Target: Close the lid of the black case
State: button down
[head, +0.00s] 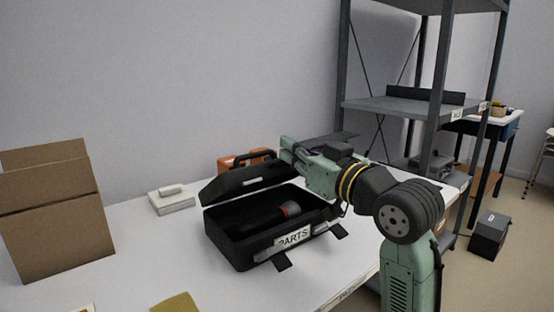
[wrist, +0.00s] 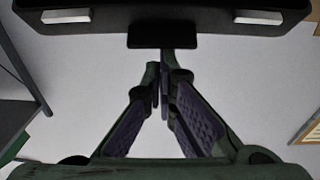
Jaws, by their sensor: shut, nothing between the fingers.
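The black case (head: 237,250) stands on the white table with a "PARTS" label on its front. Its lid (head: 247,182) is raised and tilted over the back of the case, clear of the front, so the inside shows. A dark cylinder with a red band (head: 290,209) lies inside. My gripper (head: 285,149) reaches in from the right, above the right end of the lid. In the wrist view my gripper (wrist: 163,72) is shut and empty. Its tips are just below a black edge (wrist: 90,17) with two pale rectangles; I cannot tell whether they touch.
An orange case (head: 232,162) stands behind the lid. A white box-like item (head: 172,201) lies to the left, and a cardboard box (head: 60,230) stands at the far left. A grey shelf (head: 395,106) rises behind my arm.

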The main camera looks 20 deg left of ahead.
jog(key=s+d+f+y+b, duration=0.1)
jog(key=d+f+b, duration=0.1)
jog(key=f+b, duration=0.2)
jog(key=s+d+f+t+y+b, duration=0.1)
jog(key=s+d+f+b, duration=0.1)
jog(key=f+b, duration=0.2)
jog(key=shift+d+f, duration=0.25)
jog(key=shift+f, duration=0.5)
jog(key=shift+r, duration=0.1)
